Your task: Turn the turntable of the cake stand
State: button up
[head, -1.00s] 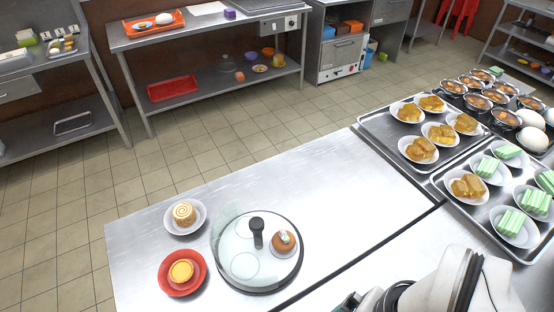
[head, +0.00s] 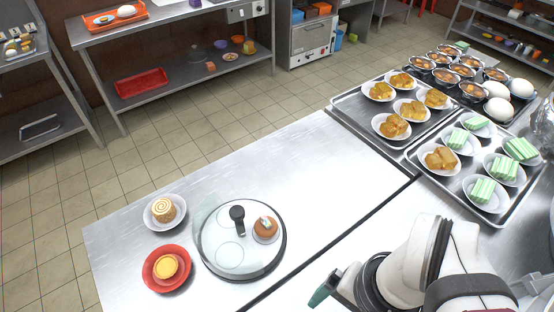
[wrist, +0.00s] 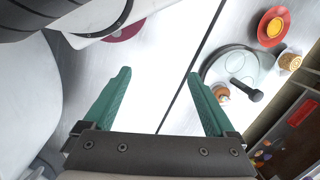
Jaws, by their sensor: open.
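The cake stand is a round turntable (head: 225,258) with a pale top, a dark rim and an upright black knob (head: 237,214). A clear curved pane stands at its left edge. A brown bun (head: 265,229) with a topping sits on its right side. In the wrist view the turntable (wrist: 222,68) is at the upper right, with the knob (wrist: 247,91) pointing right. My gripper (wrist: 159,76) is open and empty, its green fingers apart over the bare counter, away from the stand. In the head view one green fingertip (head: 318,297) shows at the bottom.
A white dish with a swirl cake (head: 164,208) and a red dish (head: 168,285) with a yellow-topped pastry stand left of the turntable. Trays of pastries (head: 408,143) fill the back right. The counter (head: 315,170) between is clear. A dark seam crosses it.

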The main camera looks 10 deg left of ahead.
jog(key=shift+n, duration=0.8)
jog(key=w+r, duration=0.1)
jog(key=w, duration=0.1)
jog(key=w+a+r, duration=0.1)
jog(key=w, duration=0.1)
jog(key=w+a+r, duration=0.1)
jog(key=w, duration=0.1)
jog(key=shift+w+a+r, duration=0.2)
jog(key=shift+w+r, duration=0.05)
jog(key=shift+r, duration=0.1)
jog(key=shift+c, duration=1)
notch_tip(320, 180, up, 2)
jog(key=n+h, duration=0.2)
jog(key=n, duration=0.2)
send_over(237, 211)
notch_tip(237, 211, down, 15)
jog(key=shift+f, duration=0.1)
grip_shut()
